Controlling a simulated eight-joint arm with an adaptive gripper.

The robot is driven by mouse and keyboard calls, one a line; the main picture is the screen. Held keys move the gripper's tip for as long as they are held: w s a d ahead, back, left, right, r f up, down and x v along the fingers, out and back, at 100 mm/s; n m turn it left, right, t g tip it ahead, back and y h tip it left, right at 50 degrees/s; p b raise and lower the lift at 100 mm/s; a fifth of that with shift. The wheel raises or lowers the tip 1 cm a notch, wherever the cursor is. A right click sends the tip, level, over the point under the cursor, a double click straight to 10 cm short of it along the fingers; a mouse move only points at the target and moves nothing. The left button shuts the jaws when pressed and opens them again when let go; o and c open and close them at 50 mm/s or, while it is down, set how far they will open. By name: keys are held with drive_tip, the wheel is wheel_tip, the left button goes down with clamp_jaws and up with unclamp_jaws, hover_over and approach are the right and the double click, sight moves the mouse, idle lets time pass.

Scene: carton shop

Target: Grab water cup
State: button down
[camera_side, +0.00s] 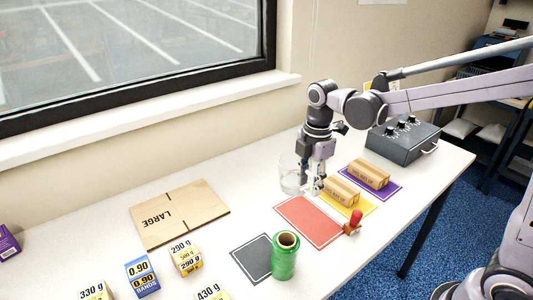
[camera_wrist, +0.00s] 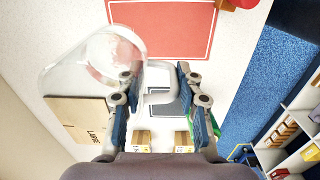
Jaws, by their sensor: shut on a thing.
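The water cup is a clear glass mug (camera_side: 291,177), beside the back left edge of the red mat in the side view. In the wrist view the cup (camera_wrist: 84,62) fills the upper left, and its handle (camera_wrist: 160,68) reaches between the fingers. My gripper (camera_side: 317,185) points down at the cup's right side. In the wrist view my gripper (camera_wrist: 157,82) has its fingers on either side of the handle and is shut on it. I cannot tell whether the cup's base touches the table.
A red mat (camera_side: 308,222) lies in front of the cup. Small cartons (camera_side: 342,191) on yellow and purple mats stand close at right, with a red-handled stamp (camera_side: 354,222) nearby. A green spool (camera_side: 285,256), a flat LARGE carton (camera_side: 180,213) and a grey control box (camera_side: 403,141) are farther off.

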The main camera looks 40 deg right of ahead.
drive_tip(key=shift+s+d+r, duration=0.25)
drive_tip(key=shift+d+r, duration=0.25)
drive_tip(key=shift+d, duration=0.3)
drive_tip(key=shift+s+d+r, duration=0.3)
drive_tip(key=shift+d+r, duration=0.2)
drive_tip(key=shift+d, duration=0.3)
drive_tip(key=shift+s+d+r, duration=0.25)
drive_tip(key=shift+d+r, duration=0.25)
drive_tip(key=shift+d, duration=0.3)
